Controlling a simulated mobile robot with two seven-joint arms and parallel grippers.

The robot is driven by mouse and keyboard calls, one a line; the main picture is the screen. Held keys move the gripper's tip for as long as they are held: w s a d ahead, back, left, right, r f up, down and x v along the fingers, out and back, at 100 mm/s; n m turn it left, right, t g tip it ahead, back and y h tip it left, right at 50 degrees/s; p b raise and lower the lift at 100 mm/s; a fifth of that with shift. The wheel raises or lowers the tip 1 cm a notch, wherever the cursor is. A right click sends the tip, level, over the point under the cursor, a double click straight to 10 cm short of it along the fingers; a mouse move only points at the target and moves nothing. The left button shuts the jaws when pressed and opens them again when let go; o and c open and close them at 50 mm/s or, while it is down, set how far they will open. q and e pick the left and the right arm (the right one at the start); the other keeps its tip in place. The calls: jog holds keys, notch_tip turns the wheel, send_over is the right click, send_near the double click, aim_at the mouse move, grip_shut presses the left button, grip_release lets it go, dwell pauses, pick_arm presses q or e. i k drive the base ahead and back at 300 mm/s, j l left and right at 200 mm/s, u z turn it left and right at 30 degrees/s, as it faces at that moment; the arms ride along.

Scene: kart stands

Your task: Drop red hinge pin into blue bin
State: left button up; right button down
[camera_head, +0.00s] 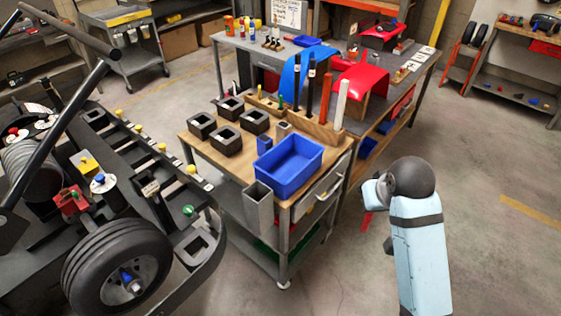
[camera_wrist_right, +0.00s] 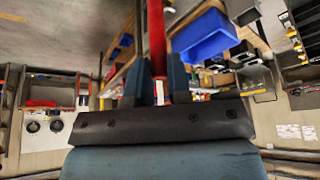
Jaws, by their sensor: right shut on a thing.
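The blue bin (camera_head: 292,182) stands open on the front right corner of the wooden-topped cart. It also shows in the right wrist view (camera_wrist_right: 205,38). My right gripper (camera_wrist_right: 156,80) is shut on the red hinge pin (camera_wrist_right: 156,35), which runs long and straight between its two fingers. In the head view my right gripper (camera_head: 374,193) is to the right of the cart, apart from the bin. A short red piece of the pin (camera_head: 367,220) shows below it; the rest is hidden. My left gripper is not in view.
A kart (camera_head: 118,265) stands at the left. A longer workbench is behind. The floor at the right is clear.

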aim_at(293, 174)
jog(key=i+l+u, duration=0.1)
jog(key=l+u, duration=0.15)
jog(key=l, duration=0.2)
jog(key=i+l+u, duration=0.1)
jog(key=l+u, duration=0.2)
jog(key=l, duration=0.15)
jog(key=i+l+u, duration=0.1)
jog(key=l+u, duration=0.15)
jog(key=l, duration=0.15)
jog(key=l+u, duration=0.25)
jog(key=l, duration=0.2)
jog(key=i+l+u, duration=0.15)
jog(key=i+u, duration=0.15)
jog(key=i+j, duration=0.2)
